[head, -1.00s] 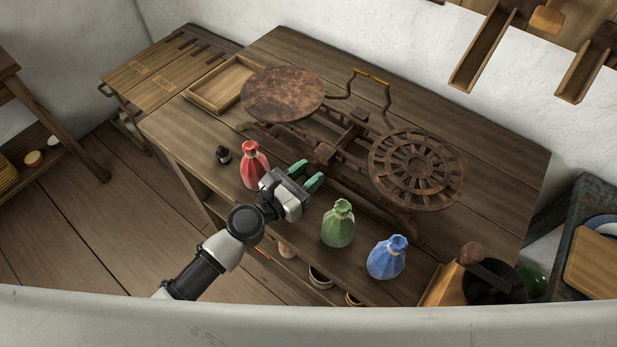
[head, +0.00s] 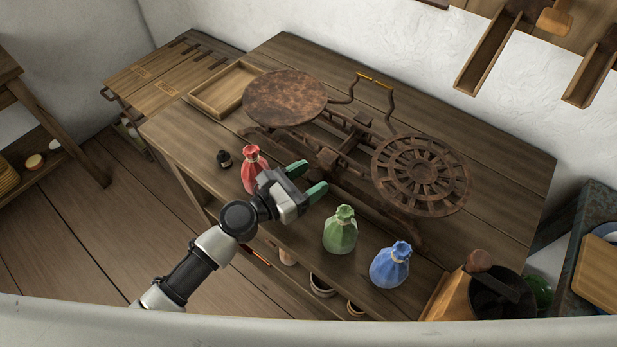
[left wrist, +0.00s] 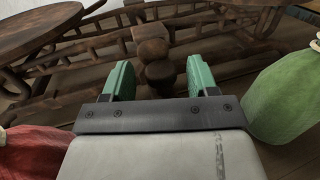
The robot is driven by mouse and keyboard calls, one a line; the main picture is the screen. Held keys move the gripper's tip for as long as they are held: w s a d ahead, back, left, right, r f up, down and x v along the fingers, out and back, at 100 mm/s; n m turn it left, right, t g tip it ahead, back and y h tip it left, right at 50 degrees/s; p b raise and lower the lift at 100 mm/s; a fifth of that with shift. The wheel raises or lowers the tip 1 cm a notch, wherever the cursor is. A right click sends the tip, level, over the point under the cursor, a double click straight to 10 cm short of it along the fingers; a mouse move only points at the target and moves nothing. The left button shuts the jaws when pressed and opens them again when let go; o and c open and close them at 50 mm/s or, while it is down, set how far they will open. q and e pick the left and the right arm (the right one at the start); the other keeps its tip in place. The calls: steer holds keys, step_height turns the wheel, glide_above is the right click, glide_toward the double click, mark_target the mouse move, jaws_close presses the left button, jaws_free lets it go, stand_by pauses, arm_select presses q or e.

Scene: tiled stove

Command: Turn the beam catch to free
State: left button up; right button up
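The rusty brown balance scale (head: 362,135) stands on the wooden bench, with a round plate on the left and a slotted plate on the right. A dark knobbed piece at its front middle (head: 327,159), which looks like the beam catch, also shows in the left wrist view (left wrist: 158,72). My left gripper (head: 307,180) points at it from the front. Its green fingers are open, one on each side of the knob in the left wrist view (left wrist: 160,80); I see no contact. Whether the knob lies between the fingertips or beyond them is unclear. My right gripper is out of view.
A red bag (head: 252,170) stands close left of my left gripper; green (head: 340,231) and blue (head: 390,265) bags stand to its right. An empty wooden tray (head: 204,103) lies at the bench's left end.

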arm_select(q)
steer(key=b+v, duration=0.2)
steer(key=v, duration=0.7)
steer(key=shift+s+a+f, duration=0.15)
steer(key=shift+a, duration=0.1)
steer(key=shift+s+a+b, duration=0.35)
steer(key=shift+s+a, duration=0.05)
steer(key=shift+a, duration=0.1)
steer(key=shift+r, duration=0.2)
